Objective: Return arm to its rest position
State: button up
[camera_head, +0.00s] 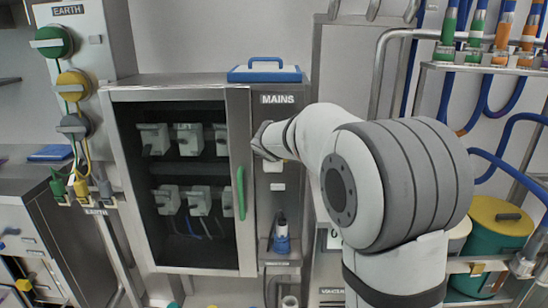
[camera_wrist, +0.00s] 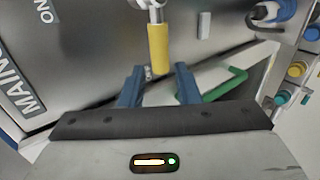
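My arm reaches in from the right in the head view and is bent toward the steel MAINS cabinet (camera_head: 240,105). My gripper is at the panel right of the cabinet door; its fingertips are hidden or too small to make out there. In the wrist view my gripper (camera_wrist: 158,75) shows two blue fingers spread apart, with nothing held between them. A yellow lever handle (camera_wrist: 158,48) on a metal stem lies just beyond the fingertips. I cannot tell whether a finger touches it. The lever is not visible in the head view.
A green door handle (camera_head: 240,192) is close left of my gripper. A blue-handled case (camera_head: 264,74) lies on the cabinet. Pipes and a rack (camera_head: 490,68) stand at right, above a green bin with yellow lid (camera_head: 500,216). EARTH switches (camera_head: 54,42) are at left.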

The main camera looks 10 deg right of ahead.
jog(key=shift+s+r, duration=0.15)
jog(key=shift+s, duration=0.05)
jog(key=s+d+m+g+p, duration=0.2)
jog(key=s+m, duration=0.2)
jog(key=s, duration=0.4)
jog(key=s+d+m+g+p, duration=0.2)
jog(key=s+d+m, duration=0.15)
jog(key=s, duration=0.55)
jog(key=s+a+f+m+g+y+p, duration=0.1)
jog(key=s+m, duration=0.3)
jog(key=s, duration=0.7)
jog(key=s+a+f+m+g+y+p, duration=0.1)
jog(key=s+a+f+m+g+p, duration=0.1)
jog(key=s, duration=0.9)
jog(key=shift+s+f+m+g, duration=0.3)
jog(key=shift+f+m+g, duration=0.5)
jog(key=shift+m, duration=0.45)
jog(key=shift+o, duration=0.5)
